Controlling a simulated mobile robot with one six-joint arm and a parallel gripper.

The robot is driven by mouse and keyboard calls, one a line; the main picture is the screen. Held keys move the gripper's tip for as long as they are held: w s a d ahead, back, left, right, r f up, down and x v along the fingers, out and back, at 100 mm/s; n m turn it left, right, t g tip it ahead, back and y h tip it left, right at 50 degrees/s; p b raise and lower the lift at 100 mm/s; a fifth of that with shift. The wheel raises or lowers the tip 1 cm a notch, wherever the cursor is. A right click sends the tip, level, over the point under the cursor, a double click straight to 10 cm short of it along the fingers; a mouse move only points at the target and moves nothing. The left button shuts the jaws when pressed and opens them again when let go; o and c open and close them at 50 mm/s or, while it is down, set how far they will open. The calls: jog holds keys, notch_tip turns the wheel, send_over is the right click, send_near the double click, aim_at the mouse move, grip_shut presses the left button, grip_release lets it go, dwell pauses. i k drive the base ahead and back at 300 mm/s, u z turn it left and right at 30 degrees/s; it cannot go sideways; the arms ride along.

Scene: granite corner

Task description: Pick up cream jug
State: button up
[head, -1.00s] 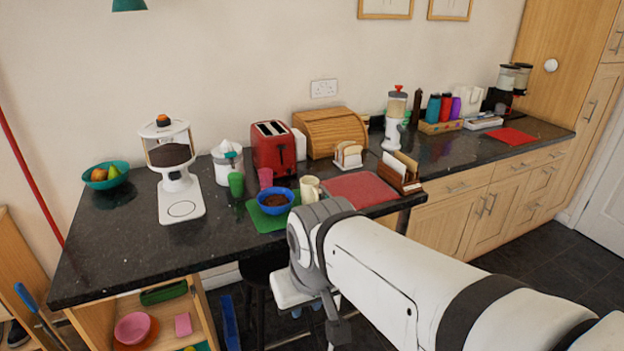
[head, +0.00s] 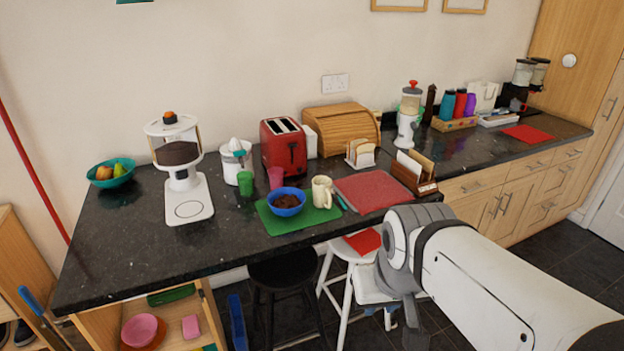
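The cream jug (head: 322,192) stands upright on the dark granite worktop, at the right end of a green mat (head: 308,218), just right of a blue bowl (head: 287,200) with brown contents. Its whole near side shows in the head view. My gripper (head: 412,318) hangs below the end of my arm at the lower right, in front of the counter edge and well apart from the jug. Its fingers are small and partly hidden by my wrist, so I cannot tell whether they are open or shut.
A red mat (head: 372,190) lies right of the jug, with a wooden letter rack (head: 416,176) beyond. A red toaster (head: 284,147), green cup (head: 246,183) and pink cup (head: 275,178) stand behind. Stools (head: 345,262) are below the edge. The worktop's front left is clear.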

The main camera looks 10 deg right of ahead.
aim_at(322, 196)
jog(key=u, duration=0.05)
jog(key=i, duration=0.95)
jog(key=z, duration=0.05)
